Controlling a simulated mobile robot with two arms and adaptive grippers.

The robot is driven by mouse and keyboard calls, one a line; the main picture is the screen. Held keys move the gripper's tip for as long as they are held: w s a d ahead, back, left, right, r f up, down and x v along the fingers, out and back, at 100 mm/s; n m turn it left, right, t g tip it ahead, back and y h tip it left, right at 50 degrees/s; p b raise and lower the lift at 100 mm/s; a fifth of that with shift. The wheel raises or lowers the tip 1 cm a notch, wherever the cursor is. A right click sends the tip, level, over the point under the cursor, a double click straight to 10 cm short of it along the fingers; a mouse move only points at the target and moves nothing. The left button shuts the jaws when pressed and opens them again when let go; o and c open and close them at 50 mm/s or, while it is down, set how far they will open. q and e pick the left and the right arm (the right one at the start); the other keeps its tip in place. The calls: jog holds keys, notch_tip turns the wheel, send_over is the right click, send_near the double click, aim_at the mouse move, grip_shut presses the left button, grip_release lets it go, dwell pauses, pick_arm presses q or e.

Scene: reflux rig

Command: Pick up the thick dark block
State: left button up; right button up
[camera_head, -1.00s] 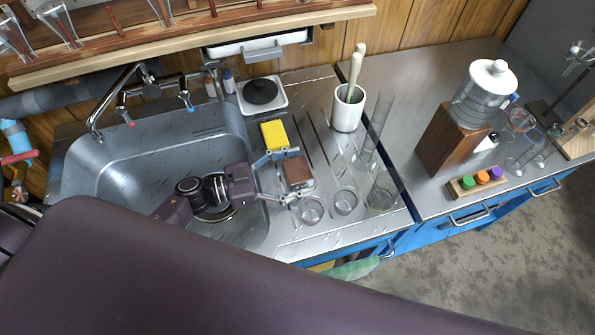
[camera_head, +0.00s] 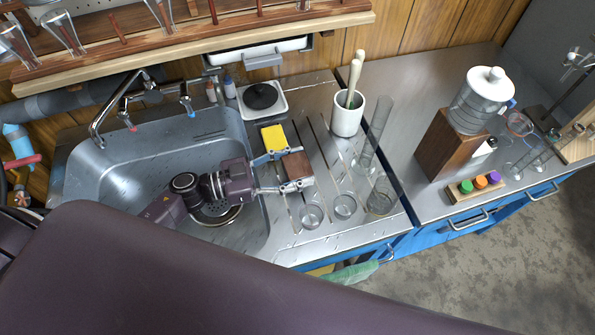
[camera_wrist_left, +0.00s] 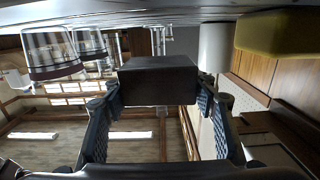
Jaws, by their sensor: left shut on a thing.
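The thick dark block (camera_head: 297,166) is brown, with a flat top. It is over the ribbed metal draining board, right of the sink. My left gripper (camera_head: 286,171) reaches across the sink edge, and its two fingers are shut on opposite sides of the block. In the left wrist view the block (camera_wrist_left: 158,80) sits between the pads of the left gripper (camera_wrist_left: 157,98). I cannot tell whether the block is clear of the board. My right gripper is not in view.
A yellow sponge (camera_head: 273,139) lies just behind the block. Glass beakers (camera_head: 345,207) stand in front and to the right. A white pot with pestles (camera_head: 348,112) and a scale (camera_head: 262,97) stand behind. The sink (camera_head: 120,180) is at left, and a wooden stand (camera_head: 446,148) at right.

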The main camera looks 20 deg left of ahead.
pick_arm(q)
jog(key=shift+w+d+r+n+t+y+p, duration=0.9)
jog(key=shift+r+n+t+y, duration=1.05)
jog(key=shift+r, duration=7.45)
jog(key=s+a+r+n+t+y, duration=0.2)
jog(key=a+n+t+y, duration=0.2)
jog(key=a+n+y, duration=0.55)
jog(key=m+g+h, duration=0.3)
jog(key=m+h, duration=0.6)
send_over(304, 170)
jog(key=w, duration=0.3)
notch_tip(304, 170, down, 5)
jog(key=shift+g, duration=0.25)
jog(key=f+b, duration=0.1)
jog(key=f, duration=0.5)
jog(key=f+b, duration=0.1)
jog(key=f, duration=0.6)
jog(key=f+b, duration=0.1)
jog(key=f, duration=0.5)
jog(key=shift+a+f, duration=0.4)
jog(key=shift+f, duration=0.1)
